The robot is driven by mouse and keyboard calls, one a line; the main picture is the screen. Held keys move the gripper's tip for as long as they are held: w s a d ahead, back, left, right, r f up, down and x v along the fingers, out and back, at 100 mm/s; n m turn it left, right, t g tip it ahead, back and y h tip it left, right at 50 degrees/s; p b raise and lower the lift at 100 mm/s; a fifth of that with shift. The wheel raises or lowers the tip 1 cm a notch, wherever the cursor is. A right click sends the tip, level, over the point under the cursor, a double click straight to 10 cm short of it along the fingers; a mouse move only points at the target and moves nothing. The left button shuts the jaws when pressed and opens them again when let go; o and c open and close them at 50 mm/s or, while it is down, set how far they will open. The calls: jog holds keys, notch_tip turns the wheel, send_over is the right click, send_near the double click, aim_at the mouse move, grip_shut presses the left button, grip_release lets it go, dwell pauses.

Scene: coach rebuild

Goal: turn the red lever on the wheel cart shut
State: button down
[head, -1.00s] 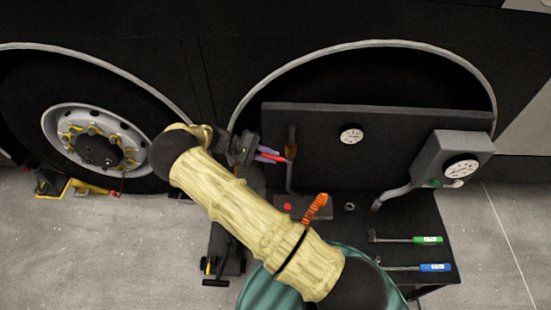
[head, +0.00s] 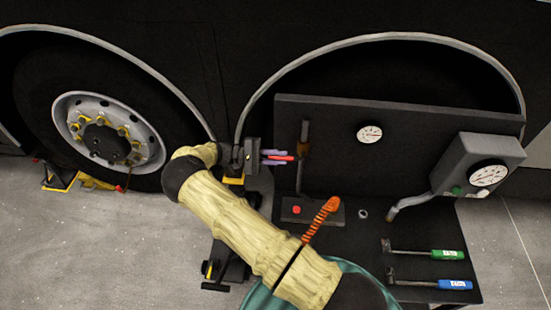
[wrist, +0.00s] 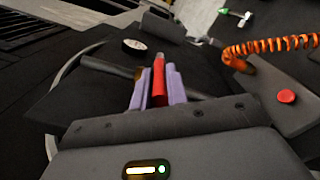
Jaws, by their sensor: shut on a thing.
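The wheel cart (head: 440,118) is a dark panel and top in front of the empty wheel arch. Its red lever (head: 281,158) sits at the left, beside an upright pipe with a brown fitting (head: 304,134). My gripper (head: 276,157) has its purple fingers on both sides of the lever and is shut on it. In the wrist view the red lever (wrist: 158,84) lies between the purple fingers (wrist: 157,88) and points away from the palm. The lever's joint with the pipe is only partly visible.
A red button (head: 296,210) and an orange coiled hose (head: 321,219) are on the cart top below. Gauges (head: 370,133) and a grey box (head: 478,165) are to the right. Green-handled (head: 447,254) and blue-handled (head: 454,285) tools lie at the front right.

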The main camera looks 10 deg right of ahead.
jog(key=c, duration=1.4)
grip_release()
jog(key=shift+b+v, duration=2)
jog(key=shift+v, duration=4)
